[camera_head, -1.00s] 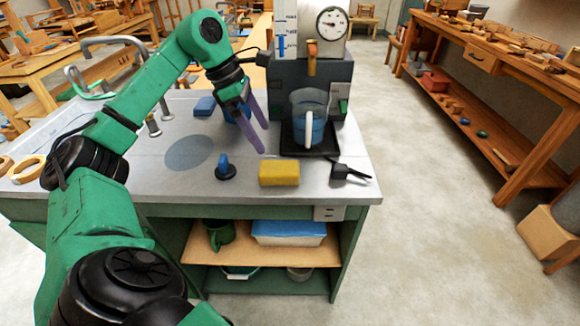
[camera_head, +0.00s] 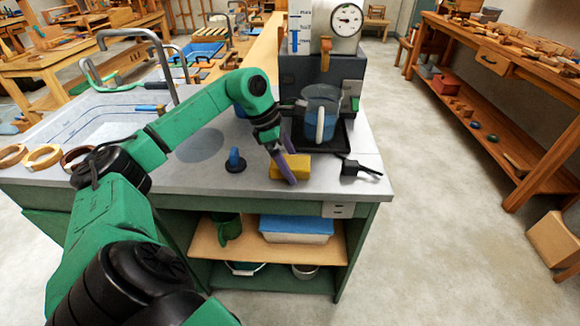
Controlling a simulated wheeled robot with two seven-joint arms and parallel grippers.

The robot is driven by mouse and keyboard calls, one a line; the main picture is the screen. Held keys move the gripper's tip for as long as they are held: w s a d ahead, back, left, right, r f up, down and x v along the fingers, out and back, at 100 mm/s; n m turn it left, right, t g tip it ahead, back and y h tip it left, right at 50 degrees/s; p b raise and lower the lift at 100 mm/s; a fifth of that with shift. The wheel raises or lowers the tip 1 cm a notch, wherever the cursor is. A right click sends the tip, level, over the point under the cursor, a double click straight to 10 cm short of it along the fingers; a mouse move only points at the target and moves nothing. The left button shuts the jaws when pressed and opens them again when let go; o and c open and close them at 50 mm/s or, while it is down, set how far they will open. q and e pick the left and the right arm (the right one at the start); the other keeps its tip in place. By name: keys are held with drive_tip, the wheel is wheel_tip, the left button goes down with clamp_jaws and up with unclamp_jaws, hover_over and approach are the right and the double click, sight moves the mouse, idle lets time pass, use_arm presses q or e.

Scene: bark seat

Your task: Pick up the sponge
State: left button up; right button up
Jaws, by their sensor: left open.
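The yellow sponge (camera_head: 303,166) lies on the grey counter near its front edge, in front of the coffee-machine-like unit. My left gripper (camera_head: 285,165) reaches down over it from the upper left. Its purple fingers are open and overlap the sponge's left and middle part in the picture. I cannot tell whether they touch it or straddle it. My right gripper is not in view.
A blue-handled black stopper (camera_head: 235,161) stands left of the sponge. A black plug with a cord (camera_head: 350,168) lies to the right. A blue pitcher (camera_head: 321,112) sits on the black tray behind. A sink (camera_head: 110,125) is at the left.

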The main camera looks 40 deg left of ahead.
use_arm(q)
drive_tip(key=shift+f, duration=0.15)
drive_tip(key=c, duration=1.2)
